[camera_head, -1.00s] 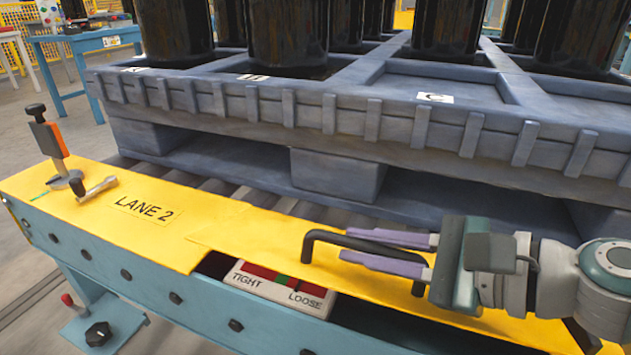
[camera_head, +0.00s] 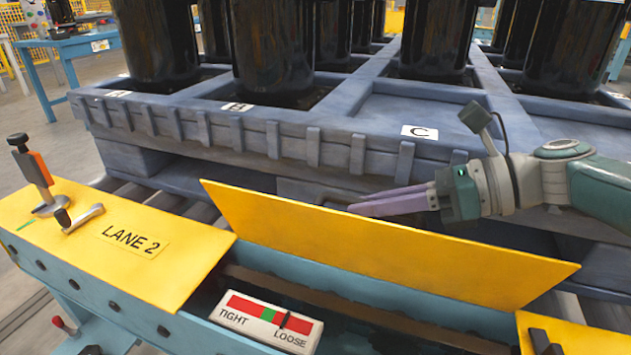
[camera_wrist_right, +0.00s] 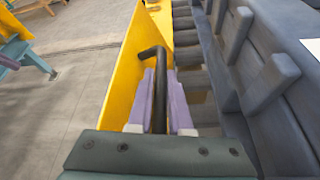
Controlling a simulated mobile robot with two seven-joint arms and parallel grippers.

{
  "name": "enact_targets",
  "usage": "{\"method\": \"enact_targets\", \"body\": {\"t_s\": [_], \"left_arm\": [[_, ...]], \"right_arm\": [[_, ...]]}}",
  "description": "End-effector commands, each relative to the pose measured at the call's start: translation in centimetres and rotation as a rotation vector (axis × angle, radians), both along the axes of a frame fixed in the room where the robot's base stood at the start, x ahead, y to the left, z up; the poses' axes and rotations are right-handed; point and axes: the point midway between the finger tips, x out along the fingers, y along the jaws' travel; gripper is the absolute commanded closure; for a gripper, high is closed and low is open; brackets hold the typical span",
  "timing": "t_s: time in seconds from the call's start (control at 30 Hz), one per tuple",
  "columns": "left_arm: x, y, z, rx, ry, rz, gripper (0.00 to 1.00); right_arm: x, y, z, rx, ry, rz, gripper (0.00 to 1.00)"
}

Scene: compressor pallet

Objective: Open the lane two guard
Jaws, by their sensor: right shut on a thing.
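The lane two guard is a yellow panel (camera_head: 370,245) that stands tilted up on its far edge, beside the LANE 2 plate (camera_head: 135,241). Its black handle (camera_wrist_right: 158,62) is on the side facing the pallet, mostly hidden behind the panel in the head view. My right gripper (camera_head: 385,204) is shut on this handle. In the wrist view its purple fingers (camera_wrist_right: 161,103) lie on both sides of the bar. A gauge marked TIGHT and LOOSE (camera_head: 265,321) shows in the uncovered opening. My left gripper is not in view.
A blue-grey pallet (camera_head: 330,152) with black cylinders stands close behind the guard. A lever with an orange grip (camera_head: 38,168) and a small metal crank (camera_head: 80,216) stand on the left of the yellow top. A blue table is at the far left.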

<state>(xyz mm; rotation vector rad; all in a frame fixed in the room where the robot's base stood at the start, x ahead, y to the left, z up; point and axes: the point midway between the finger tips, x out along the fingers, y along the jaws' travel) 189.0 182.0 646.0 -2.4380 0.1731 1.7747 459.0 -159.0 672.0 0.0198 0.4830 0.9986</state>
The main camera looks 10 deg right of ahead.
Motion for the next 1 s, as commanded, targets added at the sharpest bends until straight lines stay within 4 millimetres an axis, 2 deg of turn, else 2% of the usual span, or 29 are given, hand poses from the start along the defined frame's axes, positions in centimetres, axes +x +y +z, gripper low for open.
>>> {"method": "enact_targets", "body": {"t_s": [0.2,0.77,0.8,0.9,1.0], "left_arm": [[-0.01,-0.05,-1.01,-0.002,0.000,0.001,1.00],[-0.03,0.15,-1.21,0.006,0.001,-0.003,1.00],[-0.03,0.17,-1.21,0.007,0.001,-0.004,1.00],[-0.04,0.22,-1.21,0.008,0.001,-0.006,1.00],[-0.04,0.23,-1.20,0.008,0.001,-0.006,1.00]], "right_arm": [[0.75,-0.58,-0.26,-0.010,-0.006,-0.003,1.00],[0.85,-0.74,-0.38,-0.015,-0.003,-0.002,1.00],[0.85,-0.74,-0.39,-0.015,-0.003,-0.002,0.82],[0.84,-0.72,-0.37,-0.014,-0.003,-0.001,0.70],[0.85,-0.70,-0.32,-0.012,-0.003,0.000,0.70]]}}
